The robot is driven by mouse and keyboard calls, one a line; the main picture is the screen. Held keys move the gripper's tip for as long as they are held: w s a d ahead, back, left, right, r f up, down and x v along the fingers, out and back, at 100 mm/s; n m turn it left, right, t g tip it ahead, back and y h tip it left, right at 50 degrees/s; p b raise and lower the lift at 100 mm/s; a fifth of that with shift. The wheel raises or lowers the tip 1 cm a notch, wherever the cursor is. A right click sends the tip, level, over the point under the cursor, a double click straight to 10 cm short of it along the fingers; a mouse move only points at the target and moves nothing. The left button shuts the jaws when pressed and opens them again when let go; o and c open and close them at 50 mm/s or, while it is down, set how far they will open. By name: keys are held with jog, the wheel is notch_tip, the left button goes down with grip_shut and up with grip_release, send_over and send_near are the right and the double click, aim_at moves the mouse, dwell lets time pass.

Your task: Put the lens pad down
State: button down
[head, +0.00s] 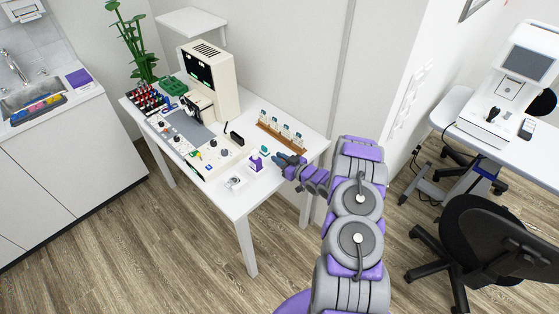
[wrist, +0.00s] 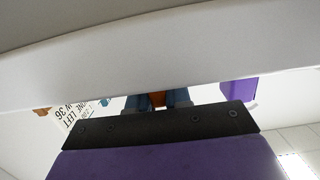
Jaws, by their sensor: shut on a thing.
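My gripper (head: 280,158) is over the right front part of the white table (head: 236,212), reaching in from the right. In the wrist view its blue fingers (wrist: 160,101) are shut on a small orange-brown thing, which I take to be the lens pad (wrist: 158,99). Only a small piece of it shows between the fingers, and its shape is hidden. In the head view the fingers hide it. I cannot tell how far it is from the table top.
A purple and white box (head: 256,163) stands left of my gripper; a small teal thing (head: 264,150) is close by. A wooden rack (head: 282,135) with cards stands behind. A cream instrument (head: 208,80) and a cluttered tray (head: 195,135) fill the table's left. A black chair (head: 490,240) is at right.

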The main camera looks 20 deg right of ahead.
jog(key=c, duration=1.1)
grip_release()
jog(key=shift+s, duration=0.1)
